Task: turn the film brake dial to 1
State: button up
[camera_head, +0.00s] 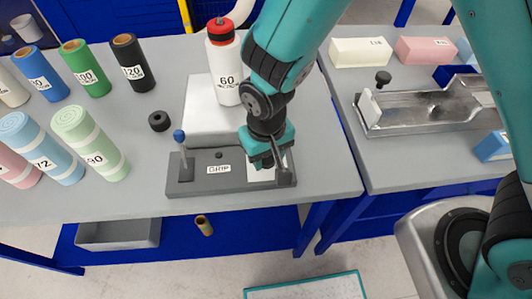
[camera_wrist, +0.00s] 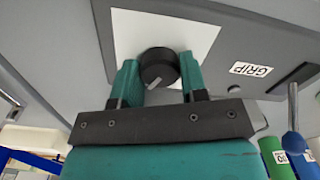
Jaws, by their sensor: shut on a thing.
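The film brake dial (camera_wrist: 158,64) is a round black knob with a pale pointer mark, set on a white plate (camera_wrist: 205,38). In the wrist view the pointer slants toward the lower left. No scale numbers can be read. My gripper (camera_wrist: 157,72) has its two green fingers on either side of the dial, shut on it. In the head view my gripper (camera_head: 266,160) is down at the right end of the grey GRIP base (camera_head: 230,185) and hides the dial.
A blue-knobbed lever (camera_head: 179,136) stands at the base's left end. Coloured rolls fill the table's left. A metal tray (camera_head: 435,110) is on the right table.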

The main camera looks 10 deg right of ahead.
jog(key=n, duration=0.5)
jog(key=shift+n, duration=0.3)
jog(key=n, duration=0.9)
jog(key=shift+r, duration=0.1)
jog(key=n, duration=0.4)
jog(key=shift+n, duration=0.3)
jog(key=o, duration=0.9)
jog(key=shift+o, duration=0.2)
notch_tip(320, 180, up, 17)
jog(key=b, duration=0.1)
jog(key=shift+r, duration=0.2)
